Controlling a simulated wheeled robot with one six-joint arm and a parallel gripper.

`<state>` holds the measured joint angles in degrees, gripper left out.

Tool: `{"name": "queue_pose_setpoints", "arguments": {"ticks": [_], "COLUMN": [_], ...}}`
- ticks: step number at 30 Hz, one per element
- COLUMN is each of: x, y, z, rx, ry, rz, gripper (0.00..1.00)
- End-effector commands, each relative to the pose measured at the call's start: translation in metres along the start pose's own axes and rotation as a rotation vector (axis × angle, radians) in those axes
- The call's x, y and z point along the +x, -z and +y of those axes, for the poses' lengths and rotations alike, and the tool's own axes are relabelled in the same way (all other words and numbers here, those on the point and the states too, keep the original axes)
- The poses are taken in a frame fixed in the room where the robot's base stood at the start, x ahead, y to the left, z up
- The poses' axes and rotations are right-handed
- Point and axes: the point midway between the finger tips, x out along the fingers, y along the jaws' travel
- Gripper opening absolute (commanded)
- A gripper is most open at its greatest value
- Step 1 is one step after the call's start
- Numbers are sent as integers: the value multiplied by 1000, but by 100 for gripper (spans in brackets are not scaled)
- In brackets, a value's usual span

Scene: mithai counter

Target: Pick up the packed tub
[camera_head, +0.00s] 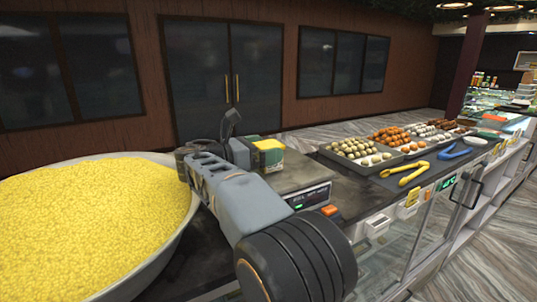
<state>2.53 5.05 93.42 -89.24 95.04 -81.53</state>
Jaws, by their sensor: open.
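The packed tub appears to be the small block-shaped container (268,154) with a yellow top and dark green and orange sides. It sits at the left end of a flat dark weighing scale (297,178) on the counter. My gripper (237,146) is open, just left of the tub, with one dark finger pointing up. The gripper and arm hide part of the tub's left side and base. I cannot tell whether the fingers touch it.
A large pale bowl (185,228) heaped with yellow crumbly sweet fills the left. Trays of round sweets (362,172), yellow tongs (404,172) and blue tongs (455,154) lie to the right. The glass-fronted counter edge runs along the right.

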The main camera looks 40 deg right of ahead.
Motion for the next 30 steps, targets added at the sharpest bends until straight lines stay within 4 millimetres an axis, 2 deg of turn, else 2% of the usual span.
{"name": "queue_pose_setpoints", "arguments": {"ticks": [4,11,27,30], "x": [7,7,6,6], "y": [0,0,0,0], "z": [0,0,0,0], "rx": [1,1,1,1], "ry": [1,0,0,0], "rz": [0,0,0,0], "gripper": [100,98,46,41]}}
